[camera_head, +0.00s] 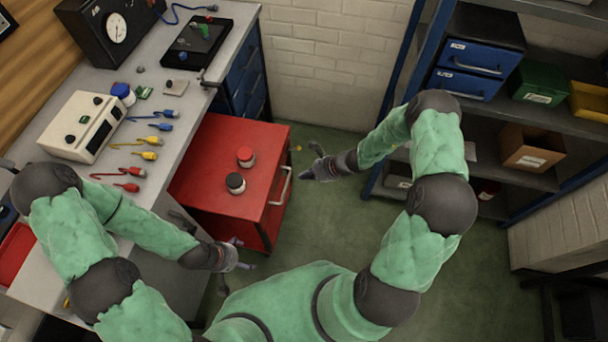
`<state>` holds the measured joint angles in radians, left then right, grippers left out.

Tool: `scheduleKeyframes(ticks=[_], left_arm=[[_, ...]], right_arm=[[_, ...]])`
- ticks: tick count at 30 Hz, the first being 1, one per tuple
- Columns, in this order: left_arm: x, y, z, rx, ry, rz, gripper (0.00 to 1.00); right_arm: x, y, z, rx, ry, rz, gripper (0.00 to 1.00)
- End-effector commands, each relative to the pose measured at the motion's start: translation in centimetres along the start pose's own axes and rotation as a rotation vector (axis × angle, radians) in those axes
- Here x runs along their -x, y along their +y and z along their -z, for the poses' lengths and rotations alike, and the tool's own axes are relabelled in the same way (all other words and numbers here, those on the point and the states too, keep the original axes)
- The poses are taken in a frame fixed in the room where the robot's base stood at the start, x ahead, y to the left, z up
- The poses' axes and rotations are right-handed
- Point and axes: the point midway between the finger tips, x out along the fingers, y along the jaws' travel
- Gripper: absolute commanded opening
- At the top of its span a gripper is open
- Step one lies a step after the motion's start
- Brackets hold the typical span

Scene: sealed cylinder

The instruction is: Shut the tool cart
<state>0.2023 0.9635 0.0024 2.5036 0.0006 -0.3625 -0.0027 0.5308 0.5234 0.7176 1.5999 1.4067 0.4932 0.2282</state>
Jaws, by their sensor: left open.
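The red tool cart (212,160) stands beside the workbench, its flat top facing up. A silver handle (281,187) is on the cart's right-hand face. From this angle I cannot tell how far any drawer is out. My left gripper (246,254) is open and empty, just below the cart's near corner in the picture. My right gripper (307,162) appears open and empty, right of the handle and apart from it.
The grey workbench (183,83) at left holds a meter, a white instrument (84,126) and several coloured cables. A shelf rack (480,130) with blue, green, yellow and brown bins stands at right. The green floor (330,225) between them is clear.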

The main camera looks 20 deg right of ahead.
Motion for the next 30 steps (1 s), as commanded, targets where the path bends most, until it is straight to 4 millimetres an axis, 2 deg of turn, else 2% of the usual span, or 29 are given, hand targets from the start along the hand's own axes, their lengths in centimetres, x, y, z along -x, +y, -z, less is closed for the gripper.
scheduleKeyframes(ticks=[1,11,12,18,30], left_arm=[[-0.6,-0.2,0.0,0.000,0.000,0.000,0.90],[-2.3,-0.8,0.1,0.000,0.000,0.000,0.90],[-2.4,-0.8,0.1,0.000,0.000,0.000,0.90],[-2.8,-1.0,0.1,0.000,0.000,0.000,0.90],[-2.9,-1.0,0.1,0.000,0.000,0.000,0.90]], right_arm=[[-1.4,0.2,0.2,0.002,0.000,-0.005,0.00],[-7.3,0.1,0.2,0.004,0.001,-0.004,0.00],[-7.7,0.1,-0.6,0.007,0.000,-0.003,0.00],[-9.1,0.1,-2.2,0.004,0.001,-0.003,0.00],[-9.5,0.1,-2.8,0.003,0.002,-0.001,0.00]])
